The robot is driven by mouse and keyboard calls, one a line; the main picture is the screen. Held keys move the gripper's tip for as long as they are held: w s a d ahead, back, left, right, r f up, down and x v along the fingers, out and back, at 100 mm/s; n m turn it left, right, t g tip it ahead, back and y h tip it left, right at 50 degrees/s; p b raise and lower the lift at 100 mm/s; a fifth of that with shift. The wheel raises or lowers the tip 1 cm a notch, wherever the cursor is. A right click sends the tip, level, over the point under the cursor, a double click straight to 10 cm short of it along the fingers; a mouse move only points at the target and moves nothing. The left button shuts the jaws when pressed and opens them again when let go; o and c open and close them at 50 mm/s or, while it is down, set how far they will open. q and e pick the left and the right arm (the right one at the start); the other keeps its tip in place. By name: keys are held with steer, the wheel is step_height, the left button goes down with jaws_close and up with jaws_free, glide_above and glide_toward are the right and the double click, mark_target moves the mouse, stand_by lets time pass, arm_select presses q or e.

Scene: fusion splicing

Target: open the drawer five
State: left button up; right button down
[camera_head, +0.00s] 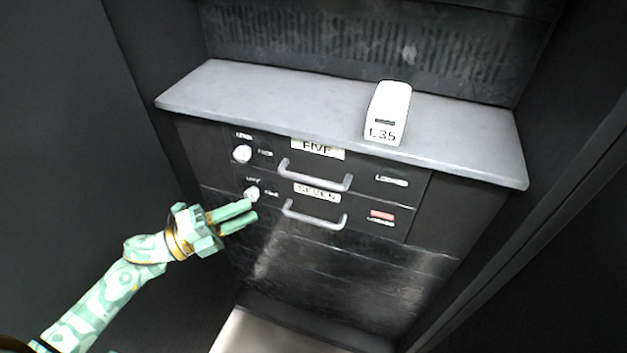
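Drawer five (360,168) is the upper dark drawer under the grey counter, labelled FIVE. It looks closed flush with the cabinet front. Its pale bar handle (314,176) is at its middle, and a white round knob (241,153) is at its left. My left gripper (250,213) is in front of the left part of the lower drawer, below the knobs and left of the handles. Its two fingers lie close together with a narrow gap, and nothing shows between them. Whether it is open or shut is unclear. My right gripper is out of view.
The lower drawer, labelled SEVEN, has a handle (315,219), a white knob (252,194) and a red indicator (381,215). A white device marked L35 (388,112) stands on the grey counter (270,97). Dark walls enclose both sides.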

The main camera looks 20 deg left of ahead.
mark_target(315, 179)
arm_select(q)
steer(key=x, duration=1.6)
steer(key=shift+w, duration=0.2)
jaws_close()
